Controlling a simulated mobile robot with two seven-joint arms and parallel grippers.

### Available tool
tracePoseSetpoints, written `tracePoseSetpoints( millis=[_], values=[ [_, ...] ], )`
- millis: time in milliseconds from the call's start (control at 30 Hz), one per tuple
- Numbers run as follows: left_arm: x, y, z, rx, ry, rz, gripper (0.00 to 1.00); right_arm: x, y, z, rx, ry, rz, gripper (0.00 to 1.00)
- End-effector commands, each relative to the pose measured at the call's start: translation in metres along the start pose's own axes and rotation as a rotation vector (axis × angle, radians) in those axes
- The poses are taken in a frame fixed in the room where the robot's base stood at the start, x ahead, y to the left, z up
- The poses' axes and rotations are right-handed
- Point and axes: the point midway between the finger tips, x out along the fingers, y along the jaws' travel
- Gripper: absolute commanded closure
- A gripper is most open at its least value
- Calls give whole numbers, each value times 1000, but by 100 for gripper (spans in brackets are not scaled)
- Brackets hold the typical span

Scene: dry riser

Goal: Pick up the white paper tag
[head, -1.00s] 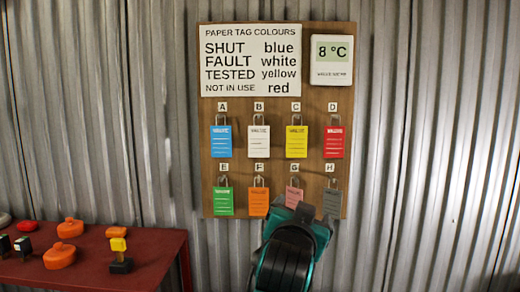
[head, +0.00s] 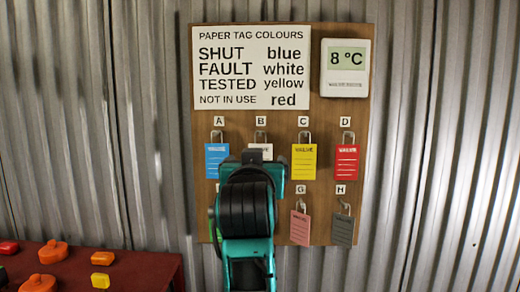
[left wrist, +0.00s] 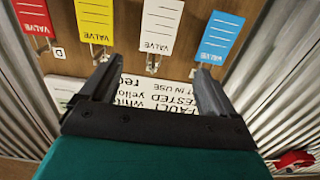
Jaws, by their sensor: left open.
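The white paper tag (head: 262,149) hangs under label B in the top row of the wooden board. In the head view my left gripper (head: 252,157) is in front of it and hides most of it; only its top edge and hook show. In the left wrist view, which is upside down, the white tag (left wrist: 161,22) hangs from its hook just beyond the fingertips. My left gripper (left wrist: 154,66) is open there, its two fingers apart, with the tag roughly in line with the gap. Nothing is between the fingers that I can tell. My right gripper is not in view.
A blue tag (head: 217,160) and a yellow tag (head: 303,161) hang on either side, close by. A red tag (head: 346,161) is farther right. Pink (head: 300,227) and grey (head: 342,229) tags hang below. A red table (head: 130,266) stands lower left.

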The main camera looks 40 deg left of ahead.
Motion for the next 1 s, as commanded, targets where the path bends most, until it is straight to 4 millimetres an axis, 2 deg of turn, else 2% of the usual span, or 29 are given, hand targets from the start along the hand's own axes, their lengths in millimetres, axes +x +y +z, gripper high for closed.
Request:
tracePoseSetpoints(
  millis=[100, 367, 633, 767, 1000],
  values=[
    [21, 0, 1, 1, 0, -1, 11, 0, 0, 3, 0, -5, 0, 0],
    [41, 1, 0, -1, 0, 0, 11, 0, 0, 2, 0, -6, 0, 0],
    [78, 4, -2, 1, -1, 0, 11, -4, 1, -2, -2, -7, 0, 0],
    [86, 4, -1, 0, 0, 0, 11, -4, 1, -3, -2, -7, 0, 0],
    [86, 4, -1, -1, 0, 1, 13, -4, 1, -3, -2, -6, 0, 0]
  ],
)
